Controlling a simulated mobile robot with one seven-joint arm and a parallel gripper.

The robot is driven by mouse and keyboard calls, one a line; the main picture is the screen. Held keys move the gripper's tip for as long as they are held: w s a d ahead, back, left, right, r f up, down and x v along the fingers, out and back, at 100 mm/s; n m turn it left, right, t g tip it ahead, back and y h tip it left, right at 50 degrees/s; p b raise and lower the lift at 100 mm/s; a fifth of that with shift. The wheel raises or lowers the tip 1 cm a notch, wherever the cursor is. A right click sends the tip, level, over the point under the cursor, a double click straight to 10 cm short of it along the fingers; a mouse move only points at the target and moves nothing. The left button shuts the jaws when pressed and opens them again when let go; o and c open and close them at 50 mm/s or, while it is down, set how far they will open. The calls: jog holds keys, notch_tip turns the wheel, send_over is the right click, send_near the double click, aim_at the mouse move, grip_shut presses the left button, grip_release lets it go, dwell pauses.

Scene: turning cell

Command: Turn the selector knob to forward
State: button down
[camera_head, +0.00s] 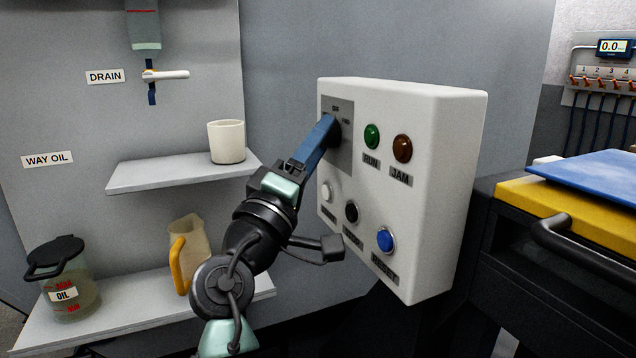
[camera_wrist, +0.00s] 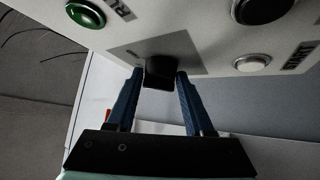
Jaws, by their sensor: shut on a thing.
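The black selector knob (camera_wrist: 161,72) sits on a grey plate (camera_wrist: 190,60) on the white control box. In the head view the knob (camera_head: 336,132) is partly hidden behind my fingers, and the grey plate (camera_head: 345,152) carries small labels, one of which seems to read FWD. My gripper (camera_wrist: 160,82) has its two blue fingers on either side of the knob, shut on it. In the head view my gripper (camera_head: 328,130) reaches up to the plate from the lower left. The direction the knob points cannot be made out.
The control box (camera_head: 440,190) also bears a green RUN button (camera_head: 372,136), a brown JAM button (camera_head: 402,148), a white button (camera_head: 327,192), a black button (camera_head: 351,211) and a blue RESET button (camera_head: 385,239). Shelves with a mug (camera_head: 227,143) stand left; a yellow-topped cabinet (camera_head: 560,210) stands right.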

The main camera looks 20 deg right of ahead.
jog(key=f+h+b, duration=0.1)
jog(key=b, duration=0.1)
jog(key=shift+w+m+b, duration=0.1)
jog(key=shift+m+b, duration=0.25)
jog(key=shift+m, duration=0.05)
jog(key=shift+r+m+b, duration=0.3)
jog(key=shift+b, duration=0.2)
jog(key=shift+c, duration=1.6)
grip_release()
jog(key=shift+r, duration=0.1)
jog(key=v, duration=1.3)
jog(key=shift+w, duration=0.1)
